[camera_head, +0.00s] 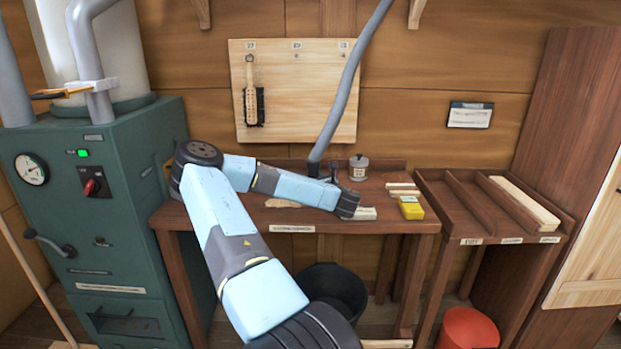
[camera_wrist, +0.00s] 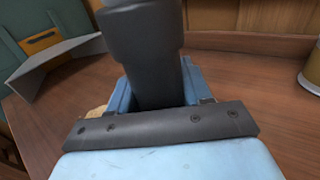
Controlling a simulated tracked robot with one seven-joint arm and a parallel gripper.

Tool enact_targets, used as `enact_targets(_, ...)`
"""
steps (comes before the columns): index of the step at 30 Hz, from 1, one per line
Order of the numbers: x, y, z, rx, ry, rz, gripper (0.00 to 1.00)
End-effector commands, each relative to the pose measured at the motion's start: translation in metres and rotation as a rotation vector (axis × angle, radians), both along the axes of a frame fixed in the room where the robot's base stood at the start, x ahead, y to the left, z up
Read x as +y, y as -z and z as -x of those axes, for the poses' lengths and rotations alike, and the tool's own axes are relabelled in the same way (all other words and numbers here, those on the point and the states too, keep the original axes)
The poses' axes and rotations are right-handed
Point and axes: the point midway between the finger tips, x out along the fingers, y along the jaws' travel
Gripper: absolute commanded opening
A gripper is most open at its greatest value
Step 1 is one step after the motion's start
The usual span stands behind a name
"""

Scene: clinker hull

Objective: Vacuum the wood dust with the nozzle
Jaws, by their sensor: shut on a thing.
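The nozzle (camera_wrist: 143,45) is a thick black tube standing between the jaws of my gripper (camera_wrist: 158,92), which is shut on it. In the head view the dark nozzle end (camera_head: 316,168) of a grey hose (camera_head: 345,85) shows just behind my forearm, above the bench; its mouth is hidden. My jaws are mostly hidden there behind my own arm. A tan patch of wood dust (camera_head: 282,203) lies on the brown bench (camera_head: 390,226), left of my wrist. A small bit of the dust (camera_wrist: 96,112) shows left of my gripper in the wrist view.
A lidded jar (camera_head: 358,168), wood strips (camera_head: 403,189) and a yellow block (camera_head: 411,208) stand on the bench's right side. A green machine (camera_head: 105,200) with a lit green lamp is at left. A divided tray table (camera_head: 465,205) is at right. A black bin (camera_head: 333,285) stands below.

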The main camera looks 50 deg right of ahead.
Motion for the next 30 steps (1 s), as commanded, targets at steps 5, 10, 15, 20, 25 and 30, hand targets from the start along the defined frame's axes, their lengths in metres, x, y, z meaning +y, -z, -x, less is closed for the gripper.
enact_targets(5,0.006,0.0,0.005,0.0,0.0,0.0,0.11)
enact_targets(10,0.011,0.0,0.009,0.0,0.0,0.0,0.11)
enact_targets(15,0.016,0.0,0.013,-0.001,-0.001,0.0,0.11)
enact_targets(20,0.019,0.0,0.015,-0.001,-0.001,0.001,0.11)
enact_targets(25,0.019,0.0,0.016,-0.001,-0.001,0.001,0.11)
enact_targets(30,0.019,0.0,0.015,-0.001,-0.001,0.001,0.11)
